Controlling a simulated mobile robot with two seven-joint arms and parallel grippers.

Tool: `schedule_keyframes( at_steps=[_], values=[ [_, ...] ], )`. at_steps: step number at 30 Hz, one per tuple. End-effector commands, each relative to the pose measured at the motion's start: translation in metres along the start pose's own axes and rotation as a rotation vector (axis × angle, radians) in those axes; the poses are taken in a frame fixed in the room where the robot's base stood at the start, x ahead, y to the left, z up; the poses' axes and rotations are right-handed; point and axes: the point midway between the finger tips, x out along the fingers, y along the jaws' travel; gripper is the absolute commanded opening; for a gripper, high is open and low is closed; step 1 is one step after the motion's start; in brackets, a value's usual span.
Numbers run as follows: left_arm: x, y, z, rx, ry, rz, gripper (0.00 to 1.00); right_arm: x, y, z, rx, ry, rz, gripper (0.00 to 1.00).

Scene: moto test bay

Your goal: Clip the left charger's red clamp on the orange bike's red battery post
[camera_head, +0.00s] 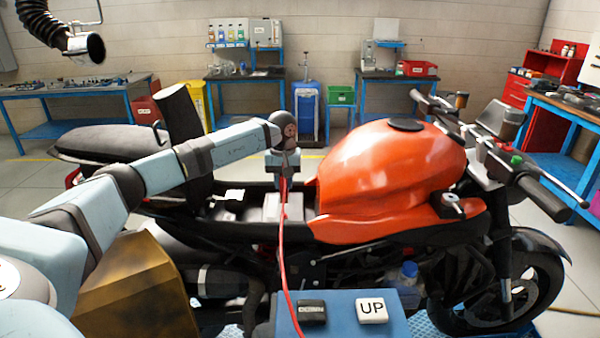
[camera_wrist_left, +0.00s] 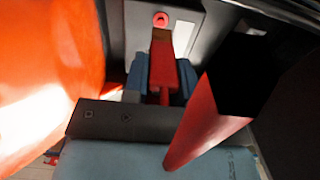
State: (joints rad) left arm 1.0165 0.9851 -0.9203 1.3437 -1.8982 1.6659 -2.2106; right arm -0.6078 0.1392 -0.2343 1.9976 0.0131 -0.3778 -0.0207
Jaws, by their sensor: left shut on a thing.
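My left gripper (camera_head: 284,170) is shut on the red clamp (camera_head: 284,187) above the open seat bay of the orange bike (camera_head: 390,165). In the left wrist view the red clamp (camera_wrist_left: 164,66) sits between the two blue-grey fingers of the left gripper (camera_wrist_left: 164,82). The red battery post (camera_wrist_left: 160,18) shows just beyond the clamp's tip, on the pale grey battery (camera_wrist_left: 190,15). I cannot tell whether clamp and post touch. The battery (camera_head: 270,207) is partly hidden in the head view. A red cable (camera_head: 282,255) hangs from the clamp. My right gripper is out of view.
The orange tank (camera_wrist_left: 45,75) is close beside the gripper. A large red and black shape (camera_wrist_left: 205,125) blocks part of the wrist view. A blue box with an UP button (camera_head: 372,310) stands in front of the bike. Workbenches (camera_head: 75,90) line the back wall.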

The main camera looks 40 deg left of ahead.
Motion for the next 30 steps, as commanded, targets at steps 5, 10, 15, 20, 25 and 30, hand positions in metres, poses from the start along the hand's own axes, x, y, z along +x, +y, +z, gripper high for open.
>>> schedule_keyframes(
  at_steps=[5,10,15,20,25,30],
  values=[
    [-0.005,-0.005,-0.005,-0.015,-0.001,-0.001,0.04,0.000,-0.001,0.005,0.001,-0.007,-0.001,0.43],
    [-0.005,-0.004,-0.005,-0.015,0.000,-0.001,0.04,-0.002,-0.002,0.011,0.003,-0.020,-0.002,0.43],
    [-0.004,-0.004,-0.005,-0.014,0.000,-0.001,0.04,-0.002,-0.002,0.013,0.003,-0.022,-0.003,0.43],
    [0.001,-0.004,-0.005,-0.014,0.000,-0.001,0.04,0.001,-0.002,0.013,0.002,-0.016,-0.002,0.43],
    [0.013,-0.004,-0.005,-0.014,0.000,-0.001,0.04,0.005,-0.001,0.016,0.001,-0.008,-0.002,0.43],
    [0.030,-0.004,-0.005,-0.014,0.000,-0.002,0.04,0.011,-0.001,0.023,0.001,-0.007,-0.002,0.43]
  ],
)
